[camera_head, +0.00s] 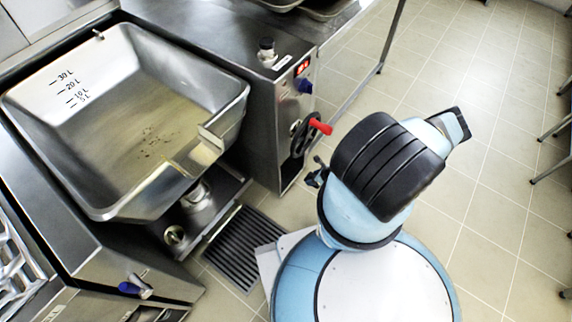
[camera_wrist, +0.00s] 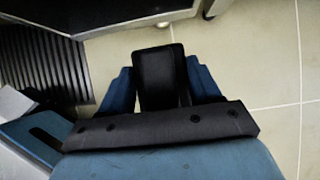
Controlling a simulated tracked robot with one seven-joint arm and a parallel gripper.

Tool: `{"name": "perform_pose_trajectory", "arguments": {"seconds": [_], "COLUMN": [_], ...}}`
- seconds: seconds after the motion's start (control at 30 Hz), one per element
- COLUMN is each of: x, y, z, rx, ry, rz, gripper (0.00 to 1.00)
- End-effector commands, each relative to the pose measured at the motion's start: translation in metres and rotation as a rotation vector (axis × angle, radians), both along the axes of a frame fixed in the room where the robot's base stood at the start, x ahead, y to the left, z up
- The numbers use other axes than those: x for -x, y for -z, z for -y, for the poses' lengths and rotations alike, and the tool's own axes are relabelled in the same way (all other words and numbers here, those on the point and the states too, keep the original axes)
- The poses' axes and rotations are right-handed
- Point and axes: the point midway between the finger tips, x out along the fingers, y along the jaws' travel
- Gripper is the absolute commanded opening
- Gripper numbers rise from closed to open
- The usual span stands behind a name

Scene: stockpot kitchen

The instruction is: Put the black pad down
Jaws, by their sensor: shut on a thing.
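The black pad (camera_wrist: 155,78) is a dark, upright rectangular piece in the middle of the wrist view. My gripper (camera_wrist: 160,82) has a blue finger on each side of it and is shut on it. The pad is held over the tiled floor, with no support visible directly under it. Its lower end is hidden by the black bar of my gripper. In the head view my arm covers most of the gripper, and I cannot make out the pad there.
A steel tilting pan (camera_head: 103,190) stands at the left beside a control cabinet with a red-handled wheel (camera_head: 303,135). A dark floor grating (camera_head: 240,247) lies below the pan and also shows in the wrist view (camera_wrist: 38,65).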

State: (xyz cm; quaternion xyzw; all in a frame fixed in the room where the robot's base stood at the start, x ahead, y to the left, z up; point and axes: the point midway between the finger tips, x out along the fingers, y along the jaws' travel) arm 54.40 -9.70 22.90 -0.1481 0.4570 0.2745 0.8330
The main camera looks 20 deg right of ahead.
Motion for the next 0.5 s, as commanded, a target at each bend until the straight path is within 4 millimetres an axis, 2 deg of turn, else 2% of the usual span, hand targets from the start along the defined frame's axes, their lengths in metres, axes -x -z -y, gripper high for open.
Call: {"name": "perform_pose_trajectory", "arguments": {"seconds": [0.5], "x": [-0.071], "y": [0.000], "z": [-0.050], "rx": [0.001], "ry": [0.005], "rz": [0.002], "gripper": [0.34]}}
